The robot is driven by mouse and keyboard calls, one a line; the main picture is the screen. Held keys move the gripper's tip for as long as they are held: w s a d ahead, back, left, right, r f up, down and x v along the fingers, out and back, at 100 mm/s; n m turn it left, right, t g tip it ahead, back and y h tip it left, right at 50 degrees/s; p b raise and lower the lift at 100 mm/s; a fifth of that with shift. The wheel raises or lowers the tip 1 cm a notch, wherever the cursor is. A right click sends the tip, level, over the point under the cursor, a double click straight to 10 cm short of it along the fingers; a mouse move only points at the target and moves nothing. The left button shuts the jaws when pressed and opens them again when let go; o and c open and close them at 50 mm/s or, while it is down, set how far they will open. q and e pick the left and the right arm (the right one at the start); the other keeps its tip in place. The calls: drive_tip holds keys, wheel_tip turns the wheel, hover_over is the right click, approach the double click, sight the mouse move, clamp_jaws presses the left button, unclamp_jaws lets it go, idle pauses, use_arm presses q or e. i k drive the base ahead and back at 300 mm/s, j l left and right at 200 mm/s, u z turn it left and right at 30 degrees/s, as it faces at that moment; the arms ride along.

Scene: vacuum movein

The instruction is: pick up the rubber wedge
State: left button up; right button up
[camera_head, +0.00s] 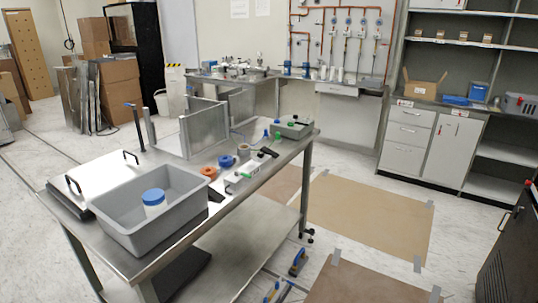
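No thing is clearly a rubber wedge at this size. A small dark piece (216,194) lies on the steel table (228,204), against the right side of the grey tub (138,237). It could be the wedge, but its shape is partly hidden by the tub. Another small black piece (269,152) lies farther back on the same table, near green-capped items. Neither of my grippers is in view.
Tools (298,262) lie on the floor right of the table. Brown floor sheets (370,215) lie flat before the grey cabinets (408,140).

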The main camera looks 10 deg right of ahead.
sight(213, 194)
drive_tip(key=l+u, duration=0.1)
drive_tip(key=u, duration=0.55)
drive_tip(key=i+l+u, duration=0.15)
drive_tip(key=l+u, duration=0.15)
drive_tip(key=l, duration=0.15)
drive_tip(key=i+l+u, duration=0.15)
drive_tip(key=l+u, duration=0.15)
drive_tip(key=l, duration=0.15)
drive_tip(key=l+u, duration=0.3)
drive_tip(key=l, duration=0.15)
